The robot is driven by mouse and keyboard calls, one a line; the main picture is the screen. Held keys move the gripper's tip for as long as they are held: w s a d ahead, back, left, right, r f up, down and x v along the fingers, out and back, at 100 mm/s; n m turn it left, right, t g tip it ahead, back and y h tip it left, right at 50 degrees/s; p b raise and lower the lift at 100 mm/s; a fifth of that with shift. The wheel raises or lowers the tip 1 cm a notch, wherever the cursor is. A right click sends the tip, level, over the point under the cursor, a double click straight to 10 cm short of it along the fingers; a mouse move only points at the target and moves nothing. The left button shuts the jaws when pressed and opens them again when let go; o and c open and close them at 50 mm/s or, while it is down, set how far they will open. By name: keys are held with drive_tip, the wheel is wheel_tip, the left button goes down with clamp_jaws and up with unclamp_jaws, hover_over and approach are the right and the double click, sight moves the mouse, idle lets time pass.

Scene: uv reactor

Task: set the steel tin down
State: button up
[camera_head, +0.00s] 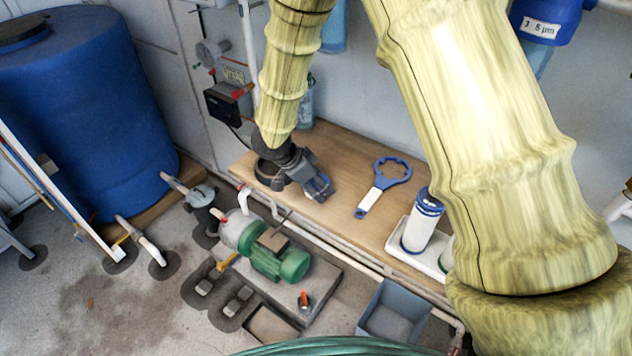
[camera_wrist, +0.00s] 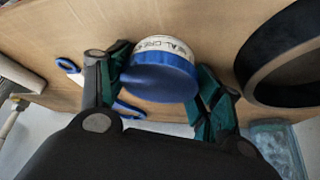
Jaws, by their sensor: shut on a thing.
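The steel tin (camera_wrist: 160,78) is between my fingers in the wrist view. It is short and round, with a blue face and a pale band with dark lettering. My gripper (camera_wrist: 155,88) is shut on it, a green-and-dark finger on each side. In the head view my gripper (camera_head: 316,186) points down over the left part of the wooden bench (camera_head: 340,150), and I cannot make out the tin clearly there. I cannot tell whether the tin touches the bench top.
A dark round ring or dish (camera_wrist: 285,60) is close beside the tin; its dark shape shows left of my gripper (camera_head: 268,172). A blue ring wrench (camera_head: 384,184) lies to the right. Beyond it, a blue-white canister (camera_head: 421,222) stands on a white tray (camera_head: 412,257). Bench between gripper and wrench is clear.

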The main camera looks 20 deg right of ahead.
drive_tip(key=shift+s+f, duration=0.1)
drive_tip(key=shift+f, duration=0.1)
drive_tip(key=o, duration=0.9)
drive_tip(key=shift+c, duration=0.2)
drive_tip(key=shift+o, duration=1.3)
drive_tip(key=shift+f, duration=0.15)
drive_tip(key=shift+r, duration=0.25)
drive_tip(key=shift+r, duration=0.2)
drive_tip(key=v, duration=1.2)
